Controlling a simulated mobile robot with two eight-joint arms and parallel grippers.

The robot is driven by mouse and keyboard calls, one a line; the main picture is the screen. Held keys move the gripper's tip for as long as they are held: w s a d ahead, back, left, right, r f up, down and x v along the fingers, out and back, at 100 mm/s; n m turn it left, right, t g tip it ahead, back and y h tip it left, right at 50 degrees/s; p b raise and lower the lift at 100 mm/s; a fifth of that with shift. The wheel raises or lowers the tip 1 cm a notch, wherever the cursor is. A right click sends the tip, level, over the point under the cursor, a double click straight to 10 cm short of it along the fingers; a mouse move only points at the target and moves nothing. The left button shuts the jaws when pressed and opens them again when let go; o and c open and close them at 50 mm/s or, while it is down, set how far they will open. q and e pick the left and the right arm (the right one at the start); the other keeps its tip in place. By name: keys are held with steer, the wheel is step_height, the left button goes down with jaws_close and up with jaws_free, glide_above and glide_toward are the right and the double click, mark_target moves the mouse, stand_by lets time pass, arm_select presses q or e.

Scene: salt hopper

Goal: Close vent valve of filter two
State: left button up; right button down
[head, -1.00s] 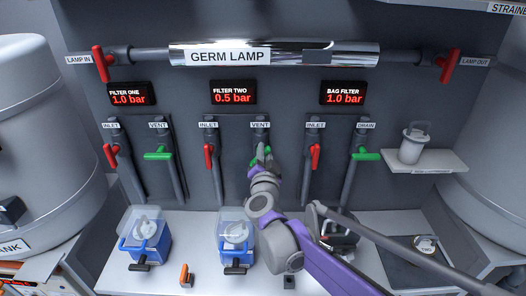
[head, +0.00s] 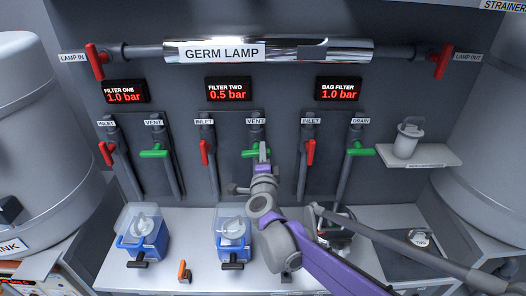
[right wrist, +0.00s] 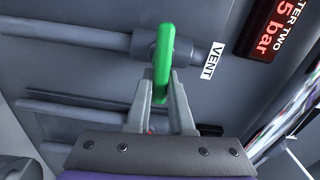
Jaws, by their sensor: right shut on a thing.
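The vent valve of filter two has a green handle (head: 250,154) on the pipe under the right VENT label, below the FILTER TWO display reading 0.5 bar (head: 228,89). My right gripper (head: 263,152) is at this handle and hides part of it. In the right wrist view the green handle (right wrist: 164,55) stands crosswise to its grey pipe (right wrist: 90,40), with its near end between the fingers of my right gripper (right wrist: 162,88). The gripper is shut on the handle. My left gripper is not in view.
The red filter two inlet handle (head: 204,152) is to the left, and the red bag filter inlet handle (head: 310,152) to the right. Blue boxes with clear lids (head: 145,235) stand on the counter below. A shelf (head: 430,155) holds a grey canister (head: 408,138).

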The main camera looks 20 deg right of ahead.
steer(key=shift+f+m, duration=0.1)
steer(key=shift+m, duration=0.2)
stand_by(0.4)
steer(key=c, duration=0.8)
jaws_free()
steer(key=shift+s, duration=0.15)
steer(key=v, duration=1)
steer(key=shift+s, duration=0.3)
